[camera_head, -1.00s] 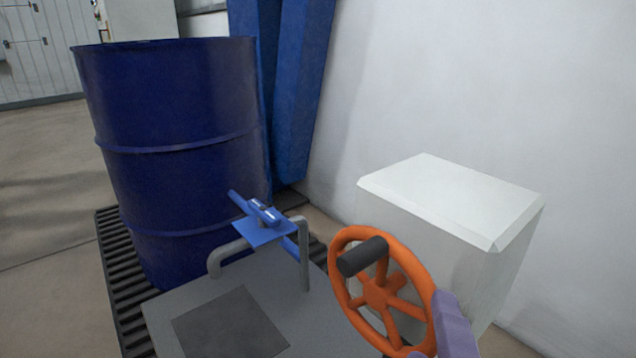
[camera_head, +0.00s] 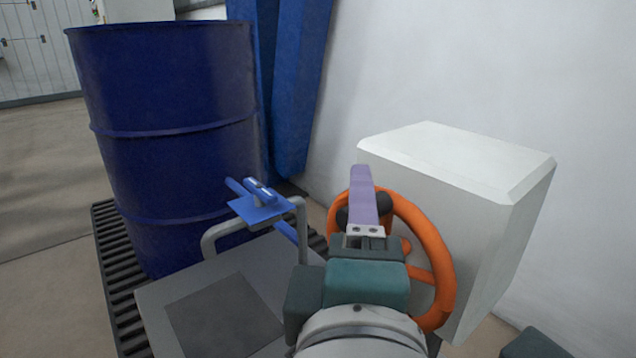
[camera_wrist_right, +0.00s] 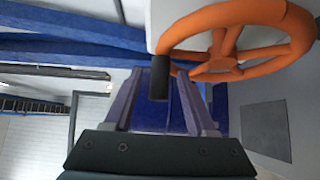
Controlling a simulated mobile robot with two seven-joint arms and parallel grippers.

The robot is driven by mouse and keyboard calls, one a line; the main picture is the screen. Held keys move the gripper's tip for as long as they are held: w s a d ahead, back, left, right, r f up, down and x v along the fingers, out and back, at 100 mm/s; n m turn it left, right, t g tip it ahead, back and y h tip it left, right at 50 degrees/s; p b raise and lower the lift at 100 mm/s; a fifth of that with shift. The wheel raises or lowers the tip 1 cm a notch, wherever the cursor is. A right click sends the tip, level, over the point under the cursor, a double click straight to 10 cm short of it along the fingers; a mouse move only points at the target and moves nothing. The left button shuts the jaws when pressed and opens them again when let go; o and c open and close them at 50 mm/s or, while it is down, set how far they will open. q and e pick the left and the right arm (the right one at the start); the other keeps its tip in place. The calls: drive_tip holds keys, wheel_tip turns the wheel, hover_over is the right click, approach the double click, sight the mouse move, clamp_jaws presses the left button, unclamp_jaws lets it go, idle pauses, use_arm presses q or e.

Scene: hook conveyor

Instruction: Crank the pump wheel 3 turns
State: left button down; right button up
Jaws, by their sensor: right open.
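The orange pump wheel (camera_head: 435,255) stands beside the white box, partly hidden behind my right gripper. Its black crank handle (camera_head: 343,216) is at the wheel's upper left, mostly covered by a purple finger. In the right wrist view the wheel (camera_wrist_right: 228,20) fills the upper right, and the handle (camera_wrist_right: 160,82) sticks down between my two fingers. My right gripper (camera_head: 364,190) is open, with its fingers on either side of the handle and a gap visible; it also shows in the right wrist view (camera_wrist_right: 161,92). My left gripper is not in view.
A white box (camera_head: 460,170) stands right behind the wheel, close to the wall. A blue bracket (camera_head: 260,205) on a grey pipe frame (camera_head: 215,243) rises left of my right gripper. A large blue drum (camera_head: 170,120) stands on a black slatted pallet (camera_head: 115,255).

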drive_tip(key=shift+c, duration=0.2)
clamp_jaws()
idle(0.3)
idle(1.0)
